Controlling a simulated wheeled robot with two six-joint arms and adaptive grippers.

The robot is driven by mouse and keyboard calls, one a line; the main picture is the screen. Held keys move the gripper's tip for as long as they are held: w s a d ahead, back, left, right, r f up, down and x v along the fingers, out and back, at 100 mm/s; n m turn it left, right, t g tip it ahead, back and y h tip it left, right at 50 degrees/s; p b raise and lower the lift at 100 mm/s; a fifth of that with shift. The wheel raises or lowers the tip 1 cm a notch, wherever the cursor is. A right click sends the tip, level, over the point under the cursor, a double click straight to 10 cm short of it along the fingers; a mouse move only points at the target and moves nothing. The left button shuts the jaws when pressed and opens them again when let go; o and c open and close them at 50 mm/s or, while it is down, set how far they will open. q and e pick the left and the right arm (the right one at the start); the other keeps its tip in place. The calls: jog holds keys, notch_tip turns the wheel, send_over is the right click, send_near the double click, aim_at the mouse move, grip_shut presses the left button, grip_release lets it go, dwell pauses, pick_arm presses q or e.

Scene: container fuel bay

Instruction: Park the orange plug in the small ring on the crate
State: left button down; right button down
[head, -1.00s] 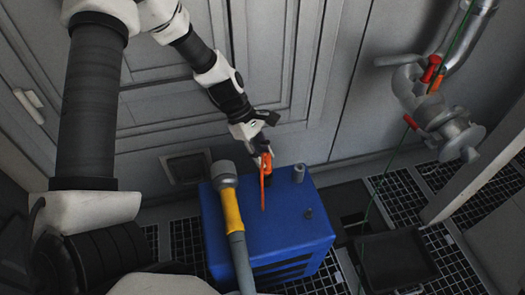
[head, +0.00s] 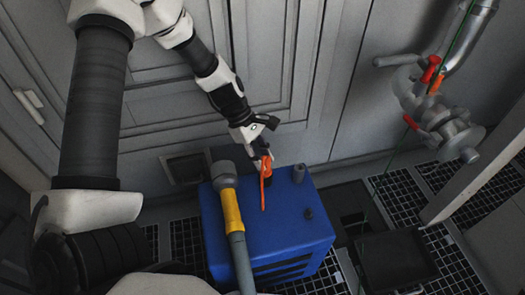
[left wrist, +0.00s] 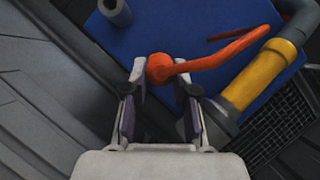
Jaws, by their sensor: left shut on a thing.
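My left gripper (head: 264,155) is shut on the orange plug (head: 266,167), above the back part of the blue crate (head: 275,231). In the left wrist view the plug's round orange end (left wrist: 160,67) sits between the two fingertips, and an orange strap trails from it over the crate. The taller one seems to show in the left wrist view (left wrist: 116,12), apart from the plug. My right gripper is out of view.
A grey hose nozzle with a yellow sleeve (head: 233,211) lies across the crate's left side, close to the plug. A panelled wall (head: 290,70) rises behind. Pipework with red handles (head: 440,115) is at the right. Grated floor (head: 405,198) surrounds the crate.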

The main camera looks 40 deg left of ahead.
pick_arm(q)
jog(key=shift+f, duration=0.15)
jog(key=shift+f+b, duration=0.3)
jog(key=shift+f, duration=0.15)
jog(key=c, duration=0.8)
grip_release()
jog(key=shift+c, duration=0.2)
jog(key=shift+r, duration=0.15)
jog(key=shift+a+r, duration=0.2)
jog(key=shift+r, duration=0.05)
jog(key=v, duration=1.1)
jog(key=shift+a+r, duration=0.1)
jog(key=shift+r, duration=0.05)
